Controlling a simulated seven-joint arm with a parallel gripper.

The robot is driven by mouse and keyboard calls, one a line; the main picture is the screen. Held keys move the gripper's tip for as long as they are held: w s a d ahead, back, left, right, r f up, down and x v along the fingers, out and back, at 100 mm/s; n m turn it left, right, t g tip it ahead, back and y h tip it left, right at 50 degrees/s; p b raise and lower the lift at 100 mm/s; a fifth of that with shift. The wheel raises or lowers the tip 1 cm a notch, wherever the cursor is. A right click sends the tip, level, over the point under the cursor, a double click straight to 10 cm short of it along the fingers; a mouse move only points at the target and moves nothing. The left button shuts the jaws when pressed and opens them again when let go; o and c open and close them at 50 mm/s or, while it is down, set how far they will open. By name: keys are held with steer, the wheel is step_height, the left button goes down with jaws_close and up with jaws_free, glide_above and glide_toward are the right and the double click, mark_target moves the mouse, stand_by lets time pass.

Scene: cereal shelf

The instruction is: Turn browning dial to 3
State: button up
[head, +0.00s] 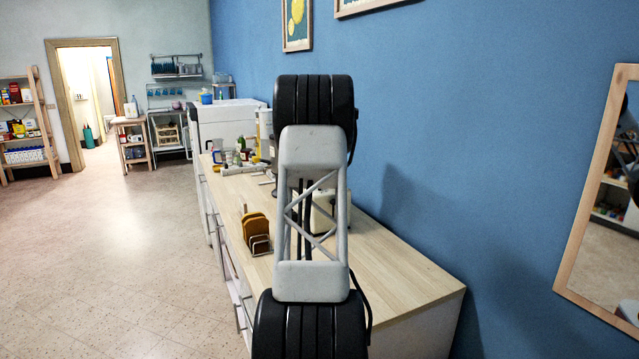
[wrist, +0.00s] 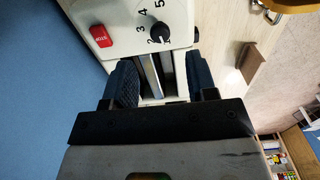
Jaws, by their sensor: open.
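The browning dial (wrist: 160,32) is a small black knob on the cream face of a toaster (wrist: 125,9) in the wrist view. Numbers run around it, with 5, 4, 3 and 2 legible; its pointer setting is too small to tell. A red button (wrist: 101,36) sits left of the dial. My gripper (wrist: 160,78) is open, its two dark fingers apart on either side of the toaster's lower front with its metallic strips. The dial lies beyond the fingertips, not between them. In the head view, the toaster (head: 325,218) is mostly hidden behind my arm, and the gripper is hidden.
The toaster stands on a long wooden counter (head: 400,275) along the blue wall. A rack with toast slices (head: 256,230) stands left of it. Bottles and jars (head: 240,155) are farther back. The counter's near right end is clear. A brown block (wrist: 251,62) shows in the wrist view.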

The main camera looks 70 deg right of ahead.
steer(key=shift+f, duration=3.15)
steer(key=c, duration=0.9)
